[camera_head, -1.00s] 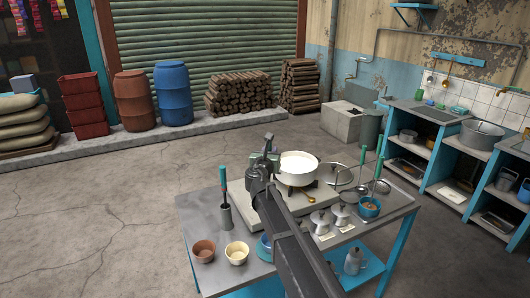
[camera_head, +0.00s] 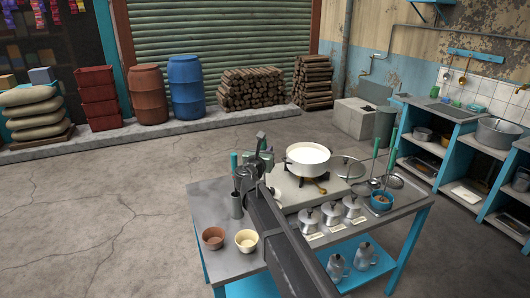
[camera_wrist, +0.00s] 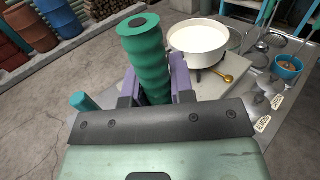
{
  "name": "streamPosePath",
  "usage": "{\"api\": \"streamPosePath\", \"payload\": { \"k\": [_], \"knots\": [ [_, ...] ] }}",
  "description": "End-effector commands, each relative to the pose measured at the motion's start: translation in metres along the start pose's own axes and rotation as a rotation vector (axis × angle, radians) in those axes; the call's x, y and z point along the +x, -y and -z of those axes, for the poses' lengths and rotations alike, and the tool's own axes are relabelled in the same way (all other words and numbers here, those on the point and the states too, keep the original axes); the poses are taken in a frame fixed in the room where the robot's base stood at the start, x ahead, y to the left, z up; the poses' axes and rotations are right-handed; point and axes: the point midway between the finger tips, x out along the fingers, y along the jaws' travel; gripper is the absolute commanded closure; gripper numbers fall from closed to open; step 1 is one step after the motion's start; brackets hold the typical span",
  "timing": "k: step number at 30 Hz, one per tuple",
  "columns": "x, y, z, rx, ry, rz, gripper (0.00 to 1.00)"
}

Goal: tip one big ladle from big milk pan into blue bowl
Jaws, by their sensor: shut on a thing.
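The big milk pan (camera_head: 308,170) is white and full of white milk, on a burner on the table's raised slab; it also shows in the wrist view (camera_wrist: 198,62). My gripper (camera_head: 262,160) is above the table, left of the pan. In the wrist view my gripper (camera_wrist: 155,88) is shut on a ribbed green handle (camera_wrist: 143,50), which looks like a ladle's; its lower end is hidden. A second teal handle (camera_wrist: 85,102) is left of the gripper. A small blue bowl (camera_head: 382,204) with brown contents stands at right. Any bowl behind my arm is hidden.
A metal holder (camera_head: 237,206) stands at the table's left, with a brown bowl (camera_head: 213,238) and a cream bowl (camera_head: 246,240) in front. Several lidded pots (camera_head: 331,212) stand at the front right. Upright green-handled tools (camera_head: 376,162) rise behind them.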

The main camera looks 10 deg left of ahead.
Motion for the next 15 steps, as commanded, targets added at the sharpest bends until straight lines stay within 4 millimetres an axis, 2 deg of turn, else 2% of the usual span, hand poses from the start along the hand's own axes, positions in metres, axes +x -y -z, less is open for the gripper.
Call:
{"api": "streamPosePath", "payload": {
  "k": [1, 3, 15],
  "knots": [
    [0.0, 0.0, 0.01, 0.0, 0.0, 0.0, 1.0],
    [-0.001, 0.008, 0.001, 0.031, 0.0, 0.001, 1.0],
    [-0.001, 0.046, -0.009, 0.217, 0.0, 0.0, 1.0]
  ]
}}
